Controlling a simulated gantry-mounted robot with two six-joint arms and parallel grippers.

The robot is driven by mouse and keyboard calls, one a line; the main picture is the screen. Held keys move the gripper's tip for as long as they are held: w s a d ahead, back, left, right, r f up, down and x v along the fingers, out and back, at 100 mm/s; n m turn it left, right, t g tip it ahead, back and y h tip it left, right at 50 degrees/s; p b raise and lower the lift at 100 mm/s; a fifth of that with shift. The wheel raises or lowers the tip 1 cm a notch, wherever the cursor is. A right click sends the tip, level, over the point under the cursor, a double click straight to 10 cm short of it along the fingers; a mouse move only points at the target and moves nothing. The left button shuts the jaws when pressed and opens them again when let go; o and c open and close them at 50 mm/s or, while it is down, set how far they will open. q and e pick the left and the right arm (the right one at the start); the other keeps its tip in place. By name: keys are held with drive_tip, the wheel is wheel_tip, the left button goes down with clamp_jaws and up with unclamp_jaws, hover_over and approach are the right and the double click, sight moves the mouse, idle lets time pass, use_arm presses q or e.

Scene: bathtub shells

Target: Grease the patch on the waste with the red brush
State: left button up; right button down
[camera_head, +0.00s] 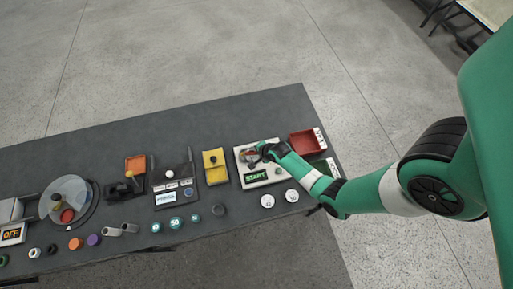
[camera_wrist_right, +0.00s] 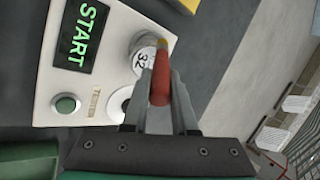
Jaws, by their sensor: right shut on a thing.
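My right gripper (camera_wrist_right: 160,88) is shut on the red brush (camera_wrist_right: 159,78), whose handle lies between the two grey fingers. No grease patch can be made out. The part stands on a white tester box (camera_wrist_right: 60,95) with a green START display. In the head view my right gripper (camera_head: 264,151) is over the same tester (camera_head: 279,178) and partly hides it. My left gripper is not in view.
A red tray (camera_head: 303,143) stands right of the tester, a yellow block (camera_head: 214,166) left of it. Two white round pieces (camera_head: 267,201) lie in front. Further left are an orange-topped stand (camera_head: 135,164), a turntable (camera_head: 84,194) and small coloured parts. The table's back strip is clear.

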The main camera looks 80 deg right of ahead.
sight(250, 152)
drive_tip(key=shift+w+a, duration=0.35)
drive_tip(key=shift+w, duration=0.25)
drive_tip(key=shift+w+r, duration=0.15)
drive_tip(key=shift+w, duration=0.1)
wheel_tip(250, 152, up, 6)
drive_tip(key=p, duration=0.5)
drive_tip(key=shift+p, duration=0.4)
drive_tip(key=shift+r, duration=0.1)
wheel_tip(250, 152, up, 3)
drive_tip(key=p, duration=0.3)
